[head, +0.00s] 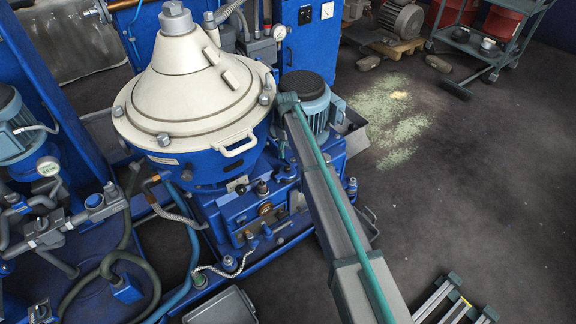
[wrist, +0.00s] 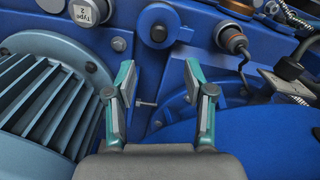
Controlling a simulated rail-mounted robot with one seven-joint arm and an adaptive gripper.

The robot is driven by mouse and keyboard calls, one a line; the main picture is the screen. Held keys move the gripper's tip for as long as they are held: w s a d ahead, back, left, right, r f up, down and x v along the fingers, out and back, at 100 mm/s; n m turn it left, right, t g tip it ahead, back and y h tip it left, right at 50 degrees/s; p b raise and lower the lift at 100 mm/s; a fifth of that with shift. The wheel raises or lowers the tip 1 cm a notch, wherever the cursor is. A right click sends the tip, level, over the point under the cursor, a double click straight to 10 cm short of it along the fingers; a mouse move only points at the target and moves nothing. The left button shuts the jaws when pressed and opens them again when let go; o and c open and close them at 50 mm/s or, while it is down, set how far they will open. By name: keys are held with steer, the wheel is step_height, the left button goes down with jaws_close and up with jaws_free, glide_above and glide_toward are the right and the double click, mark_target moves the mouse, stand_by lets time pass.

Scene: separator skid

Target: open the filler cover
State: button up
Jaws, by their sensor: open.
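I cannot tell for certain which part is the filler cover. In the wrist view a round blue cap (wrist: 159,25) with a darker centre sits on the blue housing at the top middle, beyond my fingers. My gripper (wrist: 158,68) is open and empty, its two teal-and-grey fingers apart and pointing toward the housing. The cap lies ahead of the gap between the fingertips, and no contact shows. In the head view my arm reaches from the bottom right to beside the motor (head: 315,108), and I cannot make out the fingers there.
In the wrist view the finned motor (wrist: 48,100) is close at left and a large blue rounded surface (wrist: 250,140) fills the lower right. The white separator hood (head: 190,85) stands left of my arm.

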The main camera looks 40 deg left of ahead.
mark_target(287, 166)
step_height(287, 166, down, 11)
steer(key=shift+w+r+b, duration=0.1)
steer(key=shift+b, duration=0.25)
stand_by(0.3)
jaws_close()
